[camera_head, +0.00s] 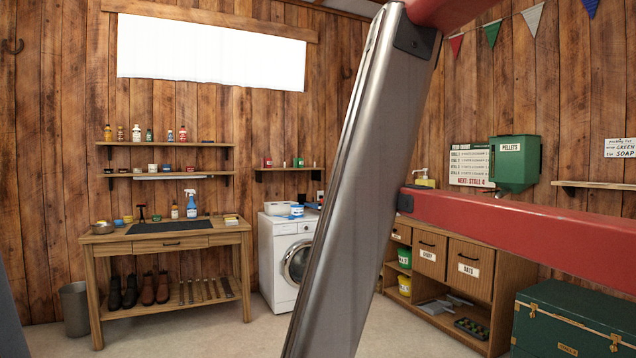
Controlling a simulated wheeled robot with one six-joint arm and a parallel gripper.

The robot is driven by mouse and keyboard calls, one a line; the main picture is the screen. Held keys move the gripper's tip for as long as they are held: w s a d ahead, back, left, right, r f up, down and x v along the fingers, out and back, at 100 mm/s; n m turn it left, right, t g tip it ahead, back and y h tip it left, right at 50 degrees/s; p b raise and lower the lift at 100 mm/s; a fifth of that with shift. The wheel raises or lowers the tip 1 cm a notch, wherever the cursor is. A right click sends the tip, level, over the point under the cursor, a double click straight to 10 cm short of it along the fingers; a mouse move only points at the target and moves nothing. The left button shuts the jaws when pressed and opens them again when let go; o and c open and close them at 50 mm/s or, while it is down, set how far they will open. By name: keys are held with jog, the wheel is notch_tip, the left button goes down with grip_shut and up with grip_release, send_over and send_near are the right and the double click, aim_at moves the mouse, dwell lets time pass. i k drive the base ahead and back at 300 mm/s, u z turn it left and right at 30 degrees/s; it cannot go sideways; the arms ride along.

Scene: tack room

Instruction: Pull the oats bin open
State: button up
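The oats bin (471,281) is a wooden drawer-like front in the low wooden cabinet (515,300) at the right. It carries a white label reading OATS and a dark handle near its top edge. Its front looks flush with the cabinet, so it appears shut. It stands just right of the similar chaff bin (431,263). My red and metal arm parts cross the picture in front of the cabinet's left side and above the bins. My gripper does not show, so its place relative to the oats bin cannot be told.
A dark green trunk (570,318) stands at the right front, close to the cabinet. Open shelves below and left of the bins hold tubs and small items. A washing machine (280,258) and a wooden workbench (168,243) stand at the left. The pale floor between is clear.

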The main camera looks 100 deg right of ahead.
aim_at(472, 266)
jog(key=z, duration=3.85)
jog(key=i, duration=4)
jog(key=z, duration=0.55)
jog(key=i, duration=0.25)
jog(key=z, duration=0.15)
